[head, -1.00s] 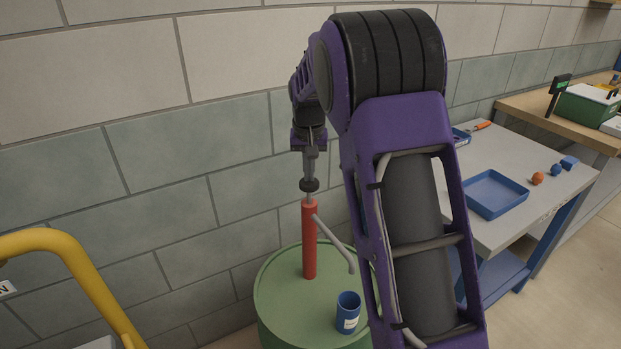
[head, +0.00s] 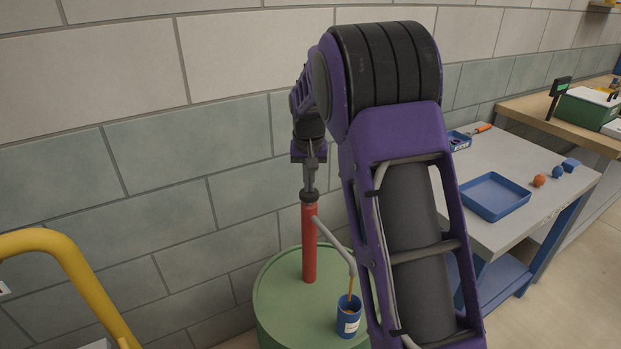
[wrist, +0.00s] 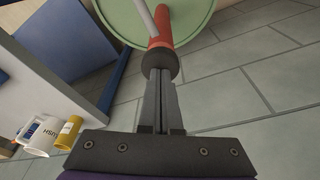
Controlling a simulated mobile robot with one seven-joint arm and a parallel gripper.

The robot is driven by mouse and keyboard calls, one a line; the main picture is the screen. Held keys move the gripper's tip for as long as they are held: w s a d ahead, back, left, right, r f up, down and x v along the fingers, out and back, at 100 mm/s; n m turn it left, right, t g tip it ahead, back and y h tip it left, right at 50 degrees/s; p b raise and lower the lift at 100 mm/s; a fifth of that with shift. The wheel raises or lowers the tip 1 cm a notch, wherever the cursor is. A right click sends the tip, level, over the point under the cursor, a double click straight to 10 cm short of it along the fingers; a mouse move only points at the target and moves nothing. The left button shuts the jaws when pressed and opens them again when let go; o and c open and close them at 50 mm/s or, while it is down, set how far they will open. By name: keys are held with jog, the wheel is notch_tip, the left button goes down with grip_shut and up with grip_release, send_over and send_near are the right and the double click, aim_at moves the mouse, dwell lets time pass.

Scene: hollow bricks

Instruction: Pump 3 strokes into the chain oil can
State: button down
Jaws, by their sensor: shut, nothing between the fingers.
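A red hand pump (head: 309,245) stands upright on a green drum (head: 275,300). Its black handle (head: 309,196) is down against the top of the red barrel. My gripper (head: 309,186) is shut with nothing between its fingers, pointing down with its tips at the handle. The wrist view shows the closed fingers (wrist: 160,100) meeting the dark handle (wrist: 160,64). A grey spout (head: 335,243) slopes down to the right. A stream of amber oil (head: 350,297) runs from it into the blue can (head: 348,318), which has a white label and stands on the drum.
A grey table (head: 500,165) at the right holds a blue tray (head: 494,196), an orange ball (head: 539,181) and small blue objects. A yellow rail (head: 70,258) is at the lower left. A block wall stands close behind the drum.

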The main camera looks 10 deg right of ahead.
jog(key=shift+w+p+v, duration=0.2)
jog(key=shift+p+v, duration=0.5)
jog(key=shift+v, duration=0.2)
jog(key=shift+w+p+v, duration=0.2)
jog(key=shift+p+v, duration=0.55)
jog(key=shift+v, duration=0.15)
jog(key=shift+w+p+v, duration=0.15)
jog(key=shift+p+v, duration=0.55)
jog(key=shift+v, duration=0.25)
jog(key=shift+r, duration=0.25)
jog(key=v, duration=0.2)
jog(key=w+p+v, duration=0.1)
jog(key=v, duration=0.2)
jog(key=shift+d+r, duration=0.2)
jog(key=shift+r, duration=0.25)
jog(key=shift+w, duration=0.1)
